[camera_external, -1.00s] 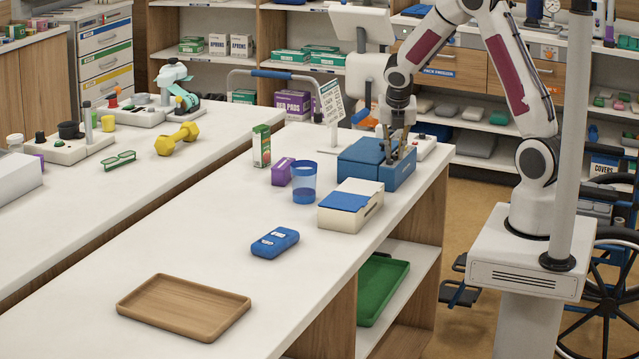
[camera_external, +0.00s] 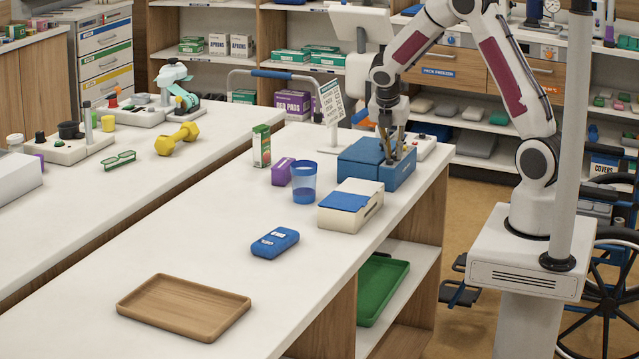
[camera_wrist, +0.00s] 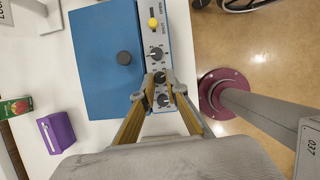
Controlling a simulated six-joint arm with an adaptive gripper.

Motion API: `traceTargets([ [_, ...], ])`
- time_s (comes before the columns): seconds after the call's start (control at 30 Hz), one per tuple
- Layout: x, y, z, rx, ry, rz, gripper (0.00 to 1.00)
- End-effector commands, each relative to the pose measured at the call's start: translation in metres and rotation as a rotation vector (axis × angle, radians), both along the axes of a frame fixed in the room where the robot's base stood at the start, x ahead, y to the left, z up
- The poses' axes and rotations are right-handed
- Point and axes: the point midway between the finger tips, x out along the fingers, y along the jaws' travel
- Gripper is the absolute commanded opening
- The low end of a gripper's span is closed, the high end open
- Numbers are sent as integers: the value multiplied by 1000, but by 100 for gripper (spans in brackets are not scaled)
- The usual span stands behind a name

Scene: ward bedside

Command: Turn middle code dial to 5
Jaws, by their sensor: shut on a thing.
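A blue box (camera_external: 362,155) with a panel of code dials stands at the far right end of the white table. The light panel strip (camera_wrist: 150,8) carries a yellow knob (camera_wrist: 153,22) and a row of dark dials. The middle dial (camera_wrist: 160,76) sits between my fingertips, with one dial (camera_wrist: 155,55) above and another (camera_wrist: 163,100) below it. My gripper (camera_external: 391,158) points down at the panel and is shut on the middle dial. The dial's number and pointer setting are too small to read.
A white box with a blue lid (camera_external: 349,206), a blue cup (camera_external: 304,182), a purple box (camera_external: 282,171) and a green carton (camera_external: 261,146) stand nearby. A pole (camera_external: 572,130) rises beside my base. The table's front is mostly clear around a wooden tray (camera_external: 184,307).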

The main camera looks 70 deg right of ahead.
Motion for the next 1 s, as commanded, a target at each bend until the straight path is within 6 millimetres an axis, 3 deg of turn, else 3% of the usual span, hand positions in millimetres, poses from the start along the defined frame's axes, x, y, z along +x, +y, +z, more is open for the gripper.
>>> traceTargets([
  [0.13,0,1,-1,2,0,0,0],
  [0.17,0,1,-1,2,0,0,18],
  [0.2,0,1,-1,2,0,0,21],
  [0.67,0,0,0,0,-2,27,21],
  [1.0,-3,0,0,1,-1,167,21],
])
